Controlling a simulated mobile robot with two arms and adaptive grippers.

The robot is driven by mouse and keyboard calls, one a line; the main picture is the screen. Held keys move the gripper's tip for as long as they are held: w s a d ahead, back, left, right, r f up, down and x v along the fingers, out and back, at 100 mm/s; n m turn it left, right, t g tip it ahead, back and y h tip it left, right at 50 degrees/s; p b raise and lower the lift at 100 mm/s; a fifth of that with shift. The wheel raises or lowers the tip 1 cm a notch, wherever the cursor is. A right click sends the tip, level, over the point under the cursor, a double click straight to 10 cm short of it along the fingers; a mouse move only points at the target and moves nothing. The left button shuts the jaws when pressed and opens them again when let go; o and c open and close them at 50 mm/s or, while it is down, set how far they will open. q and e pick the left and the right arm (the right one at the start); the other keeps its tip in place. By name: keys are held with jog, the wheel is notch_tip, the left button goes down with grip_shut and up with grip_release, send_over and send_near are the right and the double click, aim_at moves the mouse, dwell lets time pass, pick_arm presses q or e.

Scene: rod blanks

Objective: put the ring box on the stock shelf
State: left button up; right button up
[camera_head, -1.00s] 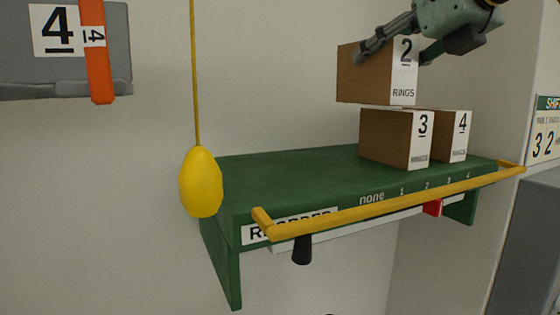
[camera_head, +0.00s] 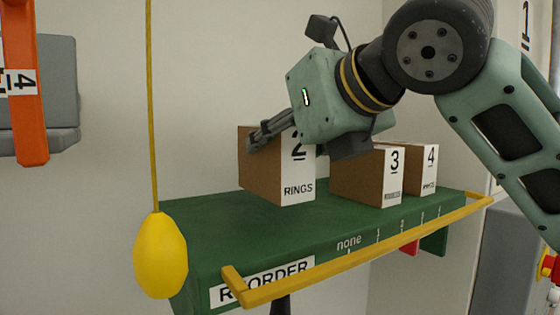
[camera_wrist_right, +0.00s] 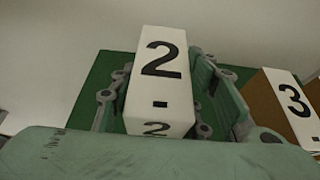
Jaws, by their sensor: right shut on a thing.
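The ring box (camera_head: 262,180), a brown carton with a white face marked "2 RINGS", is held upright in my right gripper (camera_head: 308,142). The gripper is shut on it from above, one finger on each side. The right wrist view shows the white "2" face (camera_wrist_right: 160,85) between the fingers. The box is over the green stock shelf (camera_head: 215,228), left of the carton marked 3 (camera_head: 355,178). I cannot tell whether its bottom touches the shelf top. My left gripper is not in view.
A carton marked 4 (camera_head: 425,165) stands right of carton 3 on the shelf. A yellow rail (camera_head: 370,245) runs along the front edge. A yellow float (camera_head: 160,257) hangs on a cord at the shelf's left end. Shelf top left of the box is clear.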

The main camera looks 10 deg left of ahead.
aim_at(284, 164)
jog(key=shift+s+d+f+p, duration=0.15)
jog(key=shift+f+p, duration=0.1)
jog(key=shift+f, duration=0.35)
jog(key=shift+d+f+p, duration=0.15)
jog(key=shift+f+p, duration=0.05)
jog(key=shift+f, duration=0.4)
jog(key=shift+d+f, duration=0.1)
jog(key=shift+f, duration=0.45)
jog(key=shift+a+f, duration=0.1)
jog(key=shift+a, duration=0.1)
jog(key=o, duration=1)
jog(key=shift+c, duration=0.2)
jog(key=o, duration=0.3)
jog(key=shift+d, duration=0.1)
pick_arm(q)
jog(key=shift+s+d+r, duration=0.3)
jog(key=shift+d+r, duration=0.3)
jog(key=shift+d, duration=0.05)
